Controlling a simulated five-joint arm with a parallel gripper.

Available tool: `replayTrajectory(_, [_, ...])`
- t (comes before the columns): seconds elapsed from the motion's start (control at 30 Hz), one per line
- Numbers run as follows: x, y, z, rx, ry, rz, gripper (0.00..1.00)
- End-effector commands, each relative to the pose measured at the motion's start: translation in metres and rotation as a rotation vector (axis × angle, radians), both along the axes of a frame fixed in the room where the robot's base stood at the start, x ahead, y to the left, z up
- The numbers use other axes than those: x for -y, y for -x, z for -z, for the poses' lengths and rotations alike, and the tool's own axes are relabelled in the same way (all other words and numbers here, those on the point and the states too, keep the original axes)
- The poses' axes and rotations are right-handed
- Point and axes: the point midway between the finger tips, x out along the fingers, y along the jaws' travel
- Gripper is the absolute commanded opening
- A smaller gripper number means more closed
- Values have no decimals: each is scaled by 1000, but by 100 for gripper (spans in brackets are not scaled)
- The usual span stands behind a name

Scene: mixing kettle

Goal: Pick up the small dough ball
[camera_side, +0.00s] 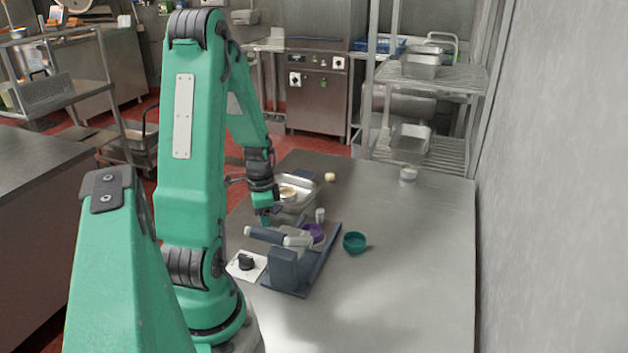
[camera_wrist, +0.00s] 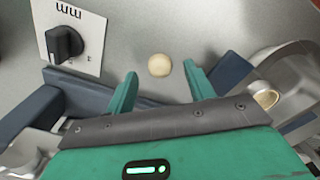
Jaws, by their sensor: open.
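In the wrist view, a small pale dough ball (camera_wrist: 159,65) lies on the grey metal table between the tips of my two green fingers. My gripper (camera_wrist: 160,74) is open, with a gap on each side of the ball. I cannot tell how high the fingers are above the table. In the side view, my gripper (camera_side: 265,217) points down behind the dark blue stand, near its left side. The ball between my fingers is hidden there. Another pale, round lump (camera_side: 330,177) lies near the table's far edge in the side view.
A white plate with a black knob (camera_wrist: 64,42) sits left of my fingers. A dark blue stand (camera_side: 285,270) with a roller-like handle is close by.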

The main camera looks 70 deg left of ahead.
Motion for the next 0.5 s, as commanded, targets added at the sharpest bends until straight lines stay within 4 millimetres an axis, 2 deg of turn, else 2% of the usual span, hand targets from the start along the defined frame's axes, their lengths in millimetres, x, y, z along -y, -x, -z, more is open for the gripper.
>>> replayTrajectory(0.2, [0,0,16,0,1,0,53])
replayTrajectory(0.5, [0,0,18,0,-1,0,53])
